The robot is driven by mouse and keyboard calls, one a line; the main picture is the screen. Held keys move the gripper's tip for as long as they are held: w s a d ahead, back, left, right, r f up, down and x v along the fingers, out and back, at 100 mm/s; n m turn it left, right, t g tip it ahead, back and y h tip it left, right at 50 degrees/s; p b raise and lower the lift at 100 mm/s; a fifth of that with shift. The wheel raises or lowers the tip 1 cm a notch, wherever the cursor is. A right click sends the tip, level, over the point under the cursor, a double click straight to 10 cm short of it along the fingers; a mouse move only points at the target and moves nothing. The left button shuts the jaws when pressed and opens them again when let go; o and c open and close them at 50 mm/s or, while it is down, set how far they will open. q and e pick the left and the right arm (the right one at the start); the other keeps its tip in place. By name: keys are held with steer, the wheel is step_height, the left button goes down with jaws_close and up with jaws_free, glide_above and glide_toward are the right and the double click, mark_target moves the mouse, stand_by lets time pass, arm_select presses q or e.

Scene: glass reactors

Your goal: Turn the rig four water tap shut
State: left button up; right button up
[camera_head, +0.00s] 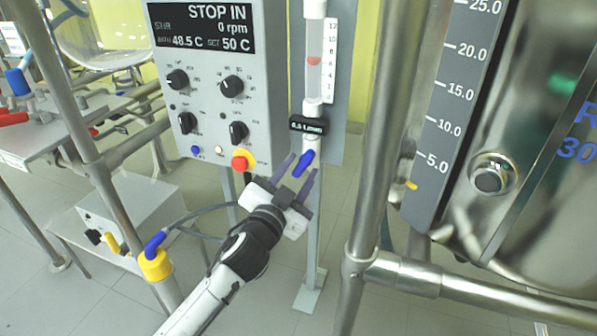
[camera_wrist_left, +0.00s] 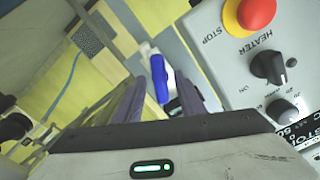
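The water tap has a blue lever handle (camera_head: 303,163) below a clear flow tube with a red float (camera_head: 313,75). A small black display (camera_head: 309,125) on the tube reads about 6.5 L/min, though the digits are blurred. The handle slants in the head view. My left gripper (camera_head: 294,172) is open, its two fingers on either side of the handle's line. In the left wrist view the blue handle (camera_wrist_left: 159,78) shows between the open fingers, beyond the gripper body. I cannot tell whether either finger touches it. My right gripper is not in view.
A grey control box (camera_head: 205,110) with knobs and a red stop button (camera_head: 240,163) stands left of the tap. A steel frame post (camera_head: 372,130) and a large steel vessel (camera_head: 540,130) are at the right. A yellow-collared blue fitting (camera_head: 155,262) is at lower left.

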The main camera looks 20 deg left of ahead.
arm_select(q)
jaws_close()
steer(key=shift+m, duration=0.3)
steer(key=shift+p, duration=0.4)
steer(key=shift+m+p, duration=0.45)
steer(key=shift+m, duration=0.45)
steer(key=m+p, duration=0.2)
steer(key=m, duration=0.2)
steer(key=m+p, duration=0.1)
steer(key=m, duration=0.3)
steer(key=shift+p, duration=0.3)
steer(key=shift+m, duration=0.9)
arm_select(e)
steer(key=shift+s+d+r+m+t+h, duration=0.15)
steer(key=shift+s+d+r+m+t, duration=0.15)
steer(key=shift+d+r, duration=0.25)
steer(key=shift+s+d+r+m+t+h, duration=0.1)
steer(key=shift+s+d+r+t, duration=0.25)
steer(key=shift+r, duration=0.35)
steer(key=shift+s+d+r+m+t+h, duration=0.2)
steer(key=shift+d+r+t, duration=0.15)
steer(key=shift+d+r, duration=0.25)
arm_select(q)
steer(key=shift+a, duration=0.1)
